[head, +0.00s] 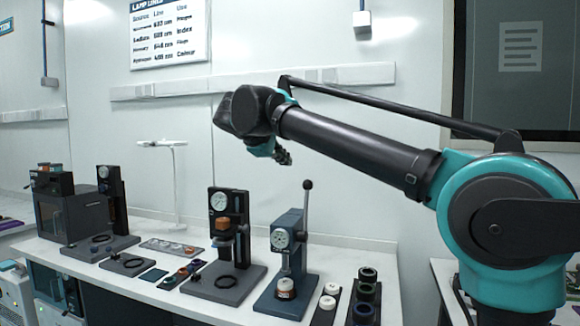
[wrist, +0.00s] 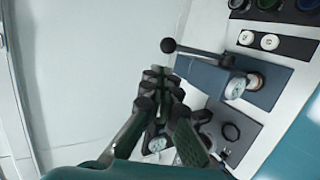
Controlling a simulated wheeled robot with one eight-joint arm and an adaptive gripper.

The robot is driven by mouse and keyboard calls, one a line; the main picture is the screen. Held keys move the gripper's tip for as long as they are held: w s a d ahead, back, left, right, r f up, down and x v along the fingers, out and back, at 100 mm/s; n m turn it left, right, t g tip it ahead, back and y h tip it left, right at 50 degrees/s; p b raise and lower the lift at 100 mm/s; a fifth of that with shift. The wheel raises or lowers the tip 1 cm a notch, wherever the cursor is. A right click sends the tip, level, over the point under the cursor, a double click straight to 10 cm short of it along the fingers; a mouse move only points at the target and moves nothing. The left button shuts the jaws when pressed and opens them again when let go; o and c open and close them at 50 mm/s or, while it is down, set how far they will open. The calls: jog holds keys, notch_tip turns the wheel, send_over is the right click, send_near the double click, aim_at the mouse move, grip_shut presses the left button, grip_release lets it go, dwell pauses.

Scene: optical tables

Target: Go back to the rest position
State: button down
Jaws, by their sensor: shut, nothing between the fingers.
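My gripper (head: 284,157) is held up in the air above the table in the head view, at the end of my black and teal arm. It hangs above and behind the two gauge presses, touching nothing that I can see. In the wrist view my gripper's fingers (wrist: 160,85) are close together with nothing visible between them. The rest position itself is not marked in either view.
The lever's ball also shows in the wrist view (wrist: 168,45). Free air surrounds my gripper.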

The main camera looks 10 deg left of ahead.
jog(key=shift+s+r, duration=0.15)
jog(key=shift+s, duration=0.05)
jog(key=d+f+m+g, duration=0.6)
jog(key=d+f+m, duration=0.2)
jog(key=d+f, duration=2.15)
jog(key=s+d+f+m+y, duration=0.1)
jog(key=s+d+f+m, duration=0.3)
jog(key=s+f, duration=0.6)
jog(key=s+d+f+m+g+y, duration=0.1)
jog(key=s+d+f+m+y, duration=0.1)
jog(key=s+d+f+m, duration=0.2)
jog(key=s+d+f, duration=0.3)
jog(key=s+f, duration=0.4)
jog(key=f, duration=0.4)
jog(key=shift+s+d+g, duration=0.3)
jog(key=shift+d, duration=0.1)
